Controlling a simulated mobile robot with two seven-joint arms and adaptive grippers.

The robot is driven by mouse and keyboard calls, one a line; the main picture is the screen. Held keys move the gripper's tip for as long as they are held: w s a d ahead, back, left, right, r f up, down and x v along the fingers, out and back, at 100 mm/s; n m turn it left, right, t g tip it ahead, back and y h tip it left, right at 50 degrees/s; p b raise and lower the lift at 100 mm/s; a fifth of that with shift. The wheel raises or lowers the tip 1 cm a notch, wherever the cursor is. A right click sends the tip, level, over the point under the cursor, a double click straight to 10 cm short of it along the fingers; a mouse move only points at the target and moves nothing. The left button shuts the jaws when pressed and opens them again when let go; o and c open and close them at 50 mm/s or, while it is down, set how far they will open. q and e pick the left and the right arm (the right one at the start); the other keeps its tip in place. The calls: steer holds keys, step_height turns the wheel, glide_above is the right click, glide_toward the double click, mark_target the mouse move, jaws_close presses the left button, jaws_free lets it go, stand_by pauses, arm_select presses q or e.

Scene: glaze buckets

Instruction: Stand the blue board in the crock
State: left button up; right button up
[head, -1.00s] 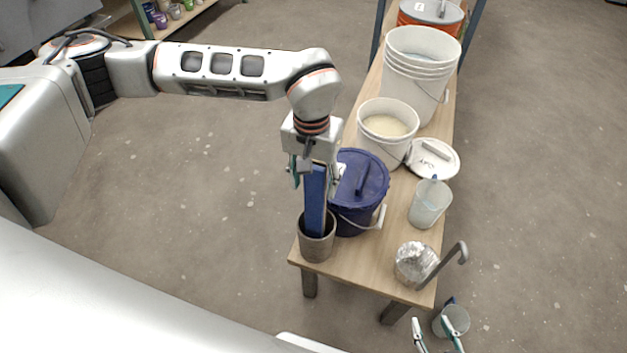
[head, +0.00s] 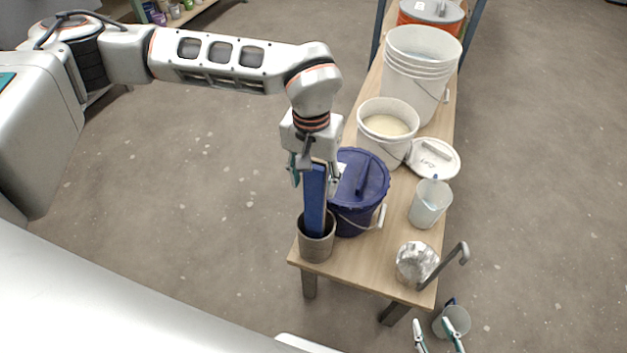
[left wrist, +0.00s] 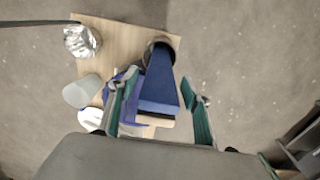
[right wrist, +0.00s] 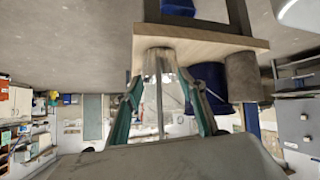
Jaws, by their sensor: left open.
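The blue board (head: 315,205) stands nearly upright with its lower end inside the grey-brown crock (head: 317,249) at the table's near left corner. The left wrist view shows the board (left wrist: 158,82) reaching up from the crock (left wrist: 157,46). My left gripper (head: 315,181) is over the board's top, with its fingers open on either side; the left wrist view shows a gap at the right finger. The board's foot is hidden inside the crock. My right gripper (head: 434,321) is open and empty, low beyond the table's near right corner.
A dark blue lidded bucket (head: 350,215) stands right behind the crock. A foil-like silver can (head: 410,262) with a hooked handle, a translucent jug (head: 430,207), a white lid (head: 434,160) and white buckets (head: 386,150) occupy the wooden table. A pail (head: 455,318) is below, near my right gripper.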

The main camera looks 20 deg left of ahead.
arm_select(q)
steer(key=shift+r, duration=0.85)
steer(key=shift+r+p, duration=0.45)
steer(key=shift+r, duration=0.1)
steer(key=shift+r+p, duration=0.35)
steer(key=shift+r, duration=0.95)
steer(key=shift+a+r+p, duration=0.1)
steer(key=shift+r+p, duration=0.75)
steer(key=shift+r, duration=0.05)
steer(key=shift+r+p, duration=0.55)
steer(key=shift+r, duration=0.65)
arm_select(e)
steer(key=r, duration=0.2)
steer(key=w+r, duration=0.1)
steer(key=r, duration=0.2)
steer(key=shift+w+a+r, duration=0.1)
steer(key=shift+w+r, duration=0.15)
steer(key=shift+r, duration=0.05)
steer(key=shift+w+r+t, duration=0.1)
steer(key=shift+r+t, duration=0.1)
steer(key=shift+t, duration=0.1)
arm_select(q)
steer(key=shift+s, duration=0.1)
